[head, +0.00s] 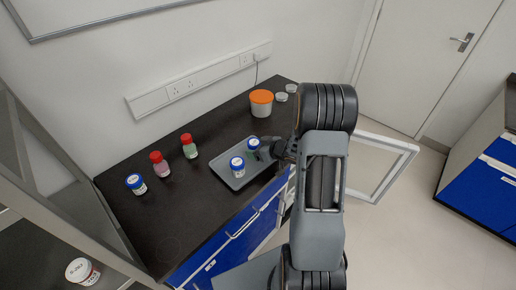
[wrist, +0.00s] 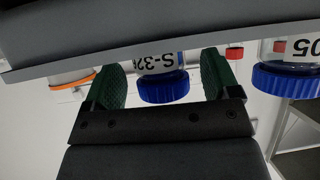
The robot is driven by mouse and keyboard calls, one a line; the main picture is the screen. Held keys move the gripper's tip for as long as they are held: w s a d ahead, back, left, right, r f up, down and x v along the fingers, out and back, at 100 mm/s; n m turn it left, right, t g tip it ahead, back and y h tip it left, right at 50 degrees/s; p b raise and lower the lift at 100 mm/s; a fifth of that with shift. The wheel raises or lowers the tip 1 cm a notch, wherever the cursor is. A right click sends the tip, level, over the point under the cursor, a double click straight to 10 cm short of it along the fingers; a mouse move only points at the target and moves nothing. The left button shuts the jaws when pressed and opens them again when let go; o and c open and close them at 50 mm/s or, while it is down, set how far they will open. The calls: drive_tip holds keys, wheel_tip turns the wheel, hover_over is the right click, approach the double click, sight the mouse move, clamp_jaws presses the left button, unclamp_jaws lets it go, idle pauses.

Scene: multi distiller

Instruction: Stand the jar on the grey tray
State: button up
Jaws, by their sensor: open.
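The grey tray (head: 218,171) lies on the dark bench; its edge also crosses the top of the wrist view (wrist: 40,68). A white jar with a blue lid (head: 254,144) appears to stand upright at its back right. Another blue-lidded jar (head: 238,167) stands nearer the tray's middle. My gripper (head: 263,153) is low at the back-right jar. In the wrist view, its green fingers (wrist: 160,75) are open, one either side of a blue-lidded jar (wrist: 160,88) labelled about "S-32", with gaps visible. A jar ending "05" (wrist: 288,80) is outside the fingers at right.
Two red-lidded bottles, pink (head: 160,165) and green (head: 189,147), and a blue-lidded jar (head: 136,184) stand left of the tray. An orange-lidded tub (head: 261,103) and small dishes (head: 281,97) are behind. A shelf (head: 75,215) bounds the left. The front-left bench is clear.

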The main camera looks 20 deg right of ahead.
drive_tip(key=shift+r, duration=0.3)
drive_tip(key=v, duration=1.1)
wheel_tip(320, 180, up, 10)
drive_tip(key=w+m+h, duration=0.1)
drive_tip(key=m+h, duration=0.2)
drive_tip(key=h, duration=0.5)
drive_tip(key=s+a+r+m+g+y, duration=0.2)
drive_tip(key=s+a+g, duration=0.4)
drive_tip(key=s+a, duration=0.8)
drive_tip(key=shift+s+a+r+g+p, duration=0.3)
drive_tip(key=shift+s+a+r+p, duration=0.1)
drive_tip(key=shift+s, duration=0.1)
drive_tip(key=shift+c, duration=0.4)
